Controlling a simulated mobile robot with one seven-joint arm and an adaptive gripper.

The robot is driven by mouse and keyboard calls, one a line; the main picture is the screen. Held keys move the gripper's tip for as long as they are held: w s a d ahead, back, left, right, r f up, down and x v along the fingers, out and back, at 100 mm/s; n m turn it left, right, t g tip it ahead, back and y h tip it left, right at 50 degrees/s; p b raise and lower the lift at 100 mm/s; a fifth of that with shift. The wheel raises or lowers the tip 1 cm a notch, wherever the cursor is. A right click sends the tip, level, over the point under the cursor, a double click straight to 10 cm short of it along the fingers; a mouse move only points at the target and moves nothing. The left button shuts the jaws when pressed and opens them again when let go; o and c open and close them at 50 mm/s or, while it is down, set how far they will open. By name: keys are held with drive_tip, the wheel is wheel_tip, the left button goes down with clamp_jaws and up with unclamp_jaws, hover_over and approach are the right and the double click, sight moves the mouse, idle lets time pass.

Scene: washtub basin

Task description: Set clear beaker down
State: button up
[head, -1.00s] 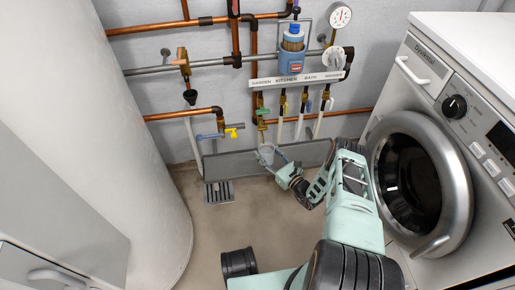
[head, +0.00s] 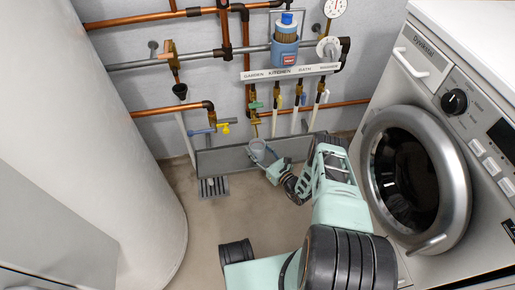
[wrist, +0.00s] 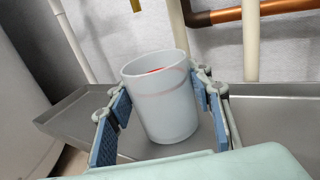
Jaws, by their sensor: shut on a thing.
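The clear beaker (wrist: 160,105) stands roughly upright, slightly tilted in the wrist view, between the blue-padded fingers of my gripper (wrist: 165,118). My gripper is shut on it, with a finger on each side. Something red shows through or inside the beaker's mouth. In the head view the beaker (head: 258,148) is small, held at the tip of my gripper (head: 266,160), over or in front of the grey metal trough (head: 225,160). Whether its base touches the trough cannot be told, as my gripper hides part of it.
Copper and grey pipes with valves (head: 222,128) run along the wall just behind the trough. A floor drain grate (head: 213,187) lies before the trough.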

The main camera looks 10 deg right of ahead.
drive_tip(key=shift+f, duration=0.1)
drive_tip(key=o, duration=1.1)
drive_tip(key=p+v, duration=0.3)
drive_tip(key=v, duration=0.9)
